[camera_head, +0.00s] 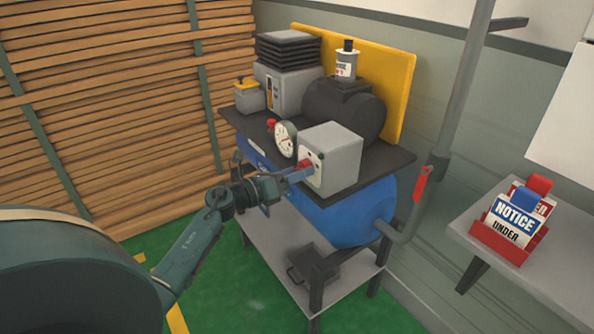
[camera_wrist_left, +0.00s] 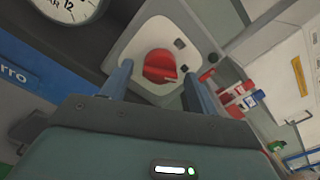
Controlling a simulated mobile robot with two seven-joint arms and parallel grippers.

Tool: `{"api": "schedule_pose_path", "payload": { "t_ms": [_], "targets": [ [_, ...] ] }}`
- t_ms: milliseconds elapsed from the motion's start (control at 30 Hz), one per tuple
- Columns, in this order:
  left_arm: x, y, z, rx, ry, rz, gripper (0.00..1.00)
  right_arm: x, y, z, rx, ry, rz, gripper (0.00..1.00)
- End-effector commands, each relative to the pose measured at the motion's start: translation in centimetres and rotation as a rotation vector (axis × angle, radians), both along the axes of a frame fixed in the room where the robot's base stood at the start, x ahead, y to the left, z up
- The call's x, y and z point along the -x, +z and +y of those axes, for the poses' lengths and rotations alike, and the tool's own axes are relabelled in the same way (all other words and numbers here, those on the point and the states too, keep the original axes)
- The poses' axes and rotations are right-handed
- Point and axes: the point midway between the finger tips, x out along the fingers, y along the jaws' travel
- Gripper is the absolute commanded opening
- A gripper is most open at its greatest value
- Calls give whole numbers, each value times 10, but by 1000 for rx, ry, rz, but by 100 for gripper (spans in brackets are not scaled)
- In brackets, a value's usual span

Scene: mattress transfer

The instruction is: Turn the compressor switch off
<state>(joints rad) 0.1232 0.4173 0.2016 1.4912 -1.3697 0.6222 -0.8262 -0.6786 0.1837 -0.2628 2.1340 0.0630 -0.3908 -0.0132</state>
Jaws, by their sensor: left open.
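The compressor (camera_head: 345,215) has a blue tank under a dark top plate. A grey switch box (camera_head: 338,150) stands on its front right corner. A red rotary switch (camera_head: 306,165) is on the box's front face, and it also shows in the left wrist view (camera_wrist_left: 160,66), on a pale plate. My left gripper (camera_head: 295,174) is at the front of the box. In the left wrist view its open fingers (camera_wrist_left: 156,82) stand on either side of the red knob. I cannot tell whether they touch it. My right gripper is not in view.
A pressure gauge (camera_head: 285,139) stands left of the box. A grey pipe (camera_head: 455,110) with a red handle (camera_head: 421,184) rises on the right. A shelf (camera_head: 465,222) holds a red tray (camera_head: 509,240) with notice signs. Green floor is clear in front.

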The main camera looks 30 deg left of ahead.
Motion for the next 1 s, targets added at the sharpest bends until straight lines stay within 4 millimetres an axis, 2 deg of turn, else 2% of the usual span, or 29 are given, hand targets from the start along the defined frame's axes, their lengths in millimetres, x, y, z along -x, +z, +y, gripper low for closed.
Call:
{"api": "schedule_pose_path", "payload": {
  "t_ms": [100,367,900,1000],
  "targets": [
    [-6,0,-2,-1,0,0,60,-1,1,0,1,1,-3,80],
    [-7,0,-3,0,0,1,60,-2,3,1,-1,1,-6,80],
    [-7,0,-3,0,0,1,17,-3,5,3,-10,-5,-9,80],
    [-7,0,-3,1,0,1,15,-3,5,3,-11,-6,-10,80]
  ]
}}
